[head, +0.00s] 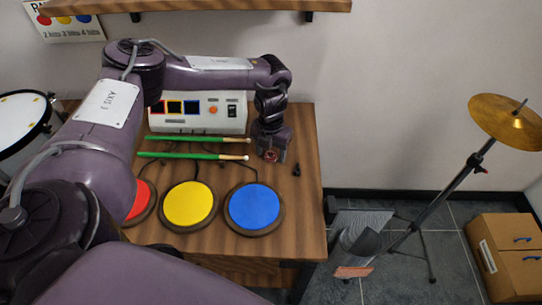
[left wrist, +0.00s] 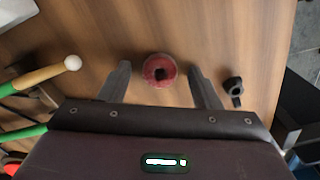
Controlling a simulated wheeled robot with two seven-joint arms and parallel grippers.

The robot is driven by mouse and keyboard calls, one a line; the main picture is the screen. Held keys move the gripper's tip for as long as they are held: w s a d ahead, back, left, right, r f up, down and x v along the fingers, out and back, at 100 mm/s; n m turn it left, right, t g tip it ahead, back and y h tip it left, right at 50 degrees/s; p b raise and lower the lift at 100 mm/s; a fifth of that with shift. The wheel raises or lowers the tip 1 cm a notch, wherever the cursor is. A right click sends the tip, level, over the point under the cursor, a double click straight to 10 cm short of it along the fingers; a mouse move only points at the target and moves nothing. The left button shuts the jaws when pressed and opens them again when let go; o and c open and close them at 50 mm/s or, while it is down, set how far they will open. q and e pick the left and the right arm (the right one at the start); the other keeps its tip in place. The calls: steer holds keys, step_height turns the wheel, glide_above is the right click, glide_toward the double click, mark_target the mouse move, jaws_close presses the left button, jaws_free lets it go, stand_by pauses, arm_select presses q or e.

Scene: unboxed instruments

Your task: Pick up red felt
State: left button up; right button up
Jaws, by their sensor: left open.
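The red felt (left wrist: 160,71) is a small red ring with a dark square hole in its middle. It lies on the wooden table, and in the left wrist view it sits between the tips of my open left gripper (left wrist: 160,84). In the head view the red felt (head: 271,156) shows just under my left gripper (head: 270,150), which points down over the table's right part. The fingers stand on either side of the felt with gaps to both. I cannot tell the exact height of the fingertips. My right gripper is not in view.
A small black part (left wrist: 234,88) lies right of the felt. Two green drumsticks (head: 190,139) lie to the left, before a white control box (head: 198,113). Yellow (head: 188,204) and blue (head: 254,208) pads sit nearer. A cymbal stand (head: 440,205) stands right of the table.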

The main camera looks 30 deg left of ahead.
arm_select(q)
steer(key=c, duration=1)
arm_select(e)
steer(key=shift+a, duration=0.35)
arm_select(q)
steer(key=shift+c, duration=0.2)
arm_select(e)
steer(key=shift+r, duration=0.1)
